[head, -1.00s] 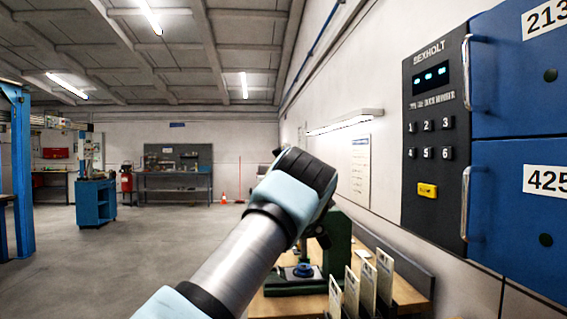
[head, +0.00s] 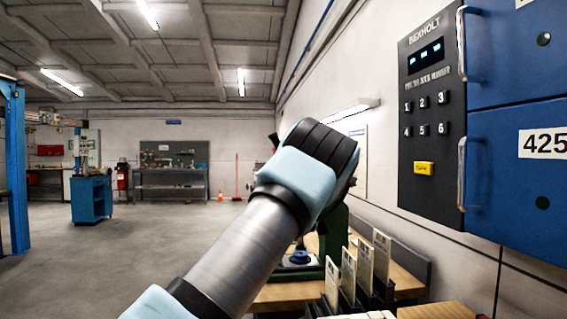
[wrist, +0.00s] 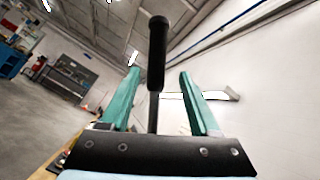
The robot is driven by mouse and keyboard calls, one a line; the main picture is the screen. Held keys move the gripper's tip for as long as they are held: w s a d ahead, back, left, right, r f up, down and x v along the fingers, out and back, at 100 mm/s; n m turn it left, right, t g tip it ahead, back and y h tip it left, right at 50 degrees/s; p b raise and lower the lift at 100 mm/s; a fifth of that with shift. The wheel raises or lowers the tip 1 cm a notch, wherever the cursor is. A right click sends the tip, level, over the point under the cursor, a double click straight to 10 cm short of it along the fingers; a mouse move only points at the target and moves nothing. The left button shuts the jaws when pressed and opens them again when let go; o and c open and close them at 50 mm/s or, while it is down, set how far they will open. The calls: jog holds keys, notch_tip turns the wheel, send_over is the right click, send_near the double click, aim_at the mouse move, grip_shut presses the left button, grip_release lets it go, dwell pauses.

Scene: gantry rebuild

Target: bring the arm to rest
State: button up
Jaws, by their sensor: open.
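My arm reaches up from the bottom of the head view, with its pale blue and black wrist (head: 310,175) in front of the bench. The fingers are hidden there. In the wrist view my gripper (wrist: 158,75) has two teal fingers spread wide apart. A black handle on a thin rod (wrist: 157,50) stands between them in the picture. I cannot tell how far it is from the fingers, and no finger is seen touching it.
A wooden bench (head: 280,297) stands beyond my arm, with a green press (head: 333,245) and several upright cards (head: 348,270) on it. A keypad panel (head: 427,125) and blue lockers (head: 515,185) are close on the right. The floor (head: 110,255) at left is open.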

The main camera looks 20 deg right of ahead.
jog(key=shift+v, duration=0.8)
jog(key=w+a+f+n+g+y, duration=0.1)
jog(key=w+a+f+n+g, duration=0.15)
jog(key=a+f, duration=0.2)
jog(key=w+a+f+n+g, duration=0.2)
jog(key=w+a+f+n, duration=0.1)
jog(key=a, duration=0.3)
jog(key=s+a+f+n+g, duration=0.4)
jog(key=a+f+n+g, duration=0.35)
jog(key=a+f, duration=0.35)
jog(key=s+a+f+n+g, duration=0.4)
jog(key=s+n, duration=0.1)
jog(key=s, duration=0.7)
jog(key=s+a+f+n+g, duration=0.4)
jog(key=s+a+n, duration=0.1)
jog(key=s, duration=0.6)
jog(key=s+a+f+n+g, duration=0.4)
jog(key=s+a+n, duration=0.1)
jog(key=s, duration=0.7)
jog(key=shift+s+f+n+y, duration=0.2)
jog(key=shift+s+n+y, duration=0.1)
jog(key=shift+s+n, duration=0.1)
jog(key=shift+w, duration=0.1)
